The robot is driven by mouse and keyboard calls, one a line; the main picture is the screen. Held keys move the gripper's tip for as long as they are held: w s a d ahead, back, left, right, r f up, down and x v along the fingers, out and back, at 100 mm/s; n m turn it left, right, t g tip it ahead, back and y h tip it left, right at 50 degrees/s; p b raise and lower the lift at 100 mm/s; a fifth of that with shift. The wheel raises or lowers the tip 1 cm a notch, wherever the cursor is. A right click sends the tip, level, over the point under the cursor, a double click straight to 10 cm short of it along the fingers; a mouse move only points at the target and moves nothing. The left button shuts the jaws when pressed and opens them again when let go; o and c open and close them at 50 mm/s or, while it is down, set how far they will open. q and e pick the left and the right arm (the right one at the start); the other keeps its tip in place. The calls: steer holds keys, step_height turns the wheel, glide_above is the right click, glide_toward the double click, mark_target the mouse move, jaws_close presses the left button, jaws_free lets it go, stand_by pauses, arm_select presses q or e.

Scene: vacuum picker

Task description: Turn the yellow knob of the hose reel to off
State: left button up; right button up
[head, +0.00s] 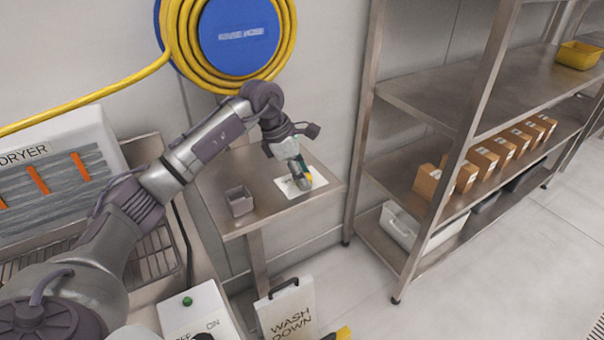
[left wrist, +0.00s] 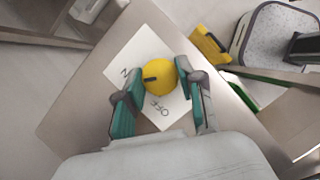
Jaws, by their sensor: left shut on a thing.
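The yellow knob (left wrist: 158,75) sits on a white card (left wrist: 124,56) on a small metal table. A dark mark on the knob points left, toward a partly hidden label ending in N; OFF is printed below the knob. My left gripper (left wrist: 157,82) is shut on the knob, one teal finger on each side. In the head view my left gripper (head: 303,176) reaches down to the card and mostly covers the knob. The hose reel (head: 240,35), blue with a yellow hose, hangs on the wall behind. My right gripper is out of view.
A small grey cup (head: 240,202) stands on the table (head: 262,170) left of the card. A metal shelf rack (head: 465,120) with several boxes stands to the right. A dryer (head: 50,150) and a box with a green button (head: 190,305) are at left. A WASH DOWN sign (head: 288,312) stands below.

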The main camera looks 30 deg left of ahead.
arm_select(q)
steer(key=n+t+y, duration=0.1)
steer(key=n, duration=0.2)
steer(key=n+t+b, duration=0.1)
steer(key=n, duration=0.3)
steer(key=shift+d+y, duration=0.1)
steer(key=shift+y, duration=0.3)
steer(key=n+y+b, duration=0.1)
steer(key=n, duration=0.3)
steer(key=shift+d+y, duration=0.15)
steer(key=shift+y, duration=0.25)
steer(key=shift+r+n+y+b, duration=0.1)
steer(key=shift+n+y+b, duration=0.55)
steer(key=shift+n, duration=1.25)
steer(key=o, duration=1.1)
steer(key=shift+s, duration=0.1)
steer(key=shift+o, duration=0.2)
